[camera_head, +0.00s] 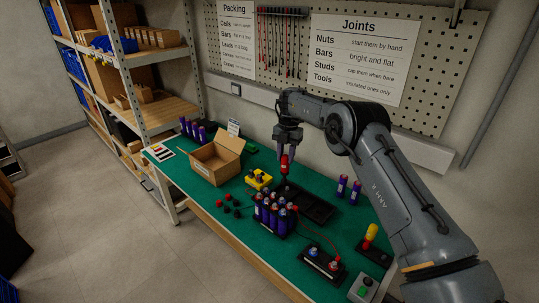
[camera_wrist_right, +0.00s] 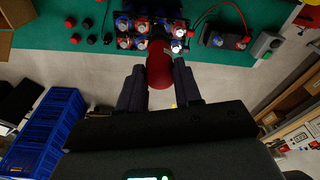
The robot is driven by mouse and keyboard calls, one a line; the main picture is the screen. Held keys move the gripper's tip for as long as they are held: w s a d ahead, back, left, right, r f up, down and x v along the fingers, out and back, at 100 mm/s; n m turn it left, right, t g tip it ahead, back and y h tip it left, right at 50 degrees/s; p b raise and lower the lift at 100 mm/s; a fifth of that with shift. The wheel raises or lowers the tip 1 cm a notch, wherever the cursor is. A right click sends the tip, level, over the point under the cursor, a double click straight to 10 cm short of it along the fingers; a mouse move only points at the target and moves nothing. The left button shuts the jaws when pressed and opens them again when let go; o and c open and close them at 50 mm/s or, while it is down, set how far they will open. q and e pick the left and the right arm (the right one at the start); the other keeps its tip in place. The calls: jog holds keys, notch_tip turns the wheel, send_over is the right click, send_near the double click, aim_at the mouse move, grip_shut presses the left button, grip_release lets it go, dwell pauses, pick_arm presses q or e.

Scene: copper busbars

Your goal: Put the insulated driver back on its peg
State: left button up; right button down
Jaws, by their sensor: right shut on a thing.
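My right gripper (camera_head: 287,146) is shut on the red-handled driver (camera_head: 285,162), which hangs upright below the fingers over the bench. The driver's red handle (camera_wrist_right: 158,68) also shows between the fingers in the right wrist view. Its lower end is hard to make out against the black tray (camera_head: 316,209) below it. A black stand (camera_head: 374,254) at the right of the bench has a yellow and red upright piece (camera_head: 370,236) on it. I cannot tell which peg belongs to the driver. My left gripper is not in view.
Purple cells in a black holder (camera_head: 270,226) stand in front of the tray. An open cardboard box (camera_head: 217,158), a yellow block (camera_head: 258,179) and loose dark and red caps lie to the left. Two purple cells (camera_head: 348,188) stand to the right. A pegboard (camera_head: 420,100) is behind.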

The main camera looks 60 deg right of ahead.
jog(key=s+d+f+p, duration=0.1)
jog(key=s+d+p, duration=0.5)
jog(key=s, duration=0.4)
jog(key=s+d+p, duration=0.5)
jog(key=s+d, duration=0.1)
jog(key=s, duration=0.5)
jog(key=s+a+f+p, duration=0.3)
jog(key=s+a+f, duration=0.2)
jog(key=s+f, duration=0.3)
jog(key=s+a+f+p, duration=0.4)
jog(key=s+f, duration=0.4)
jog(key=s, duration=0.5)
jog(key=shift+s+a+f, duration=0.15)
jog(key=shift+s+a, duration=0.15)
jog(key=shift+a, duration=0.45)
jog(key=shift+f, duration=0.15)
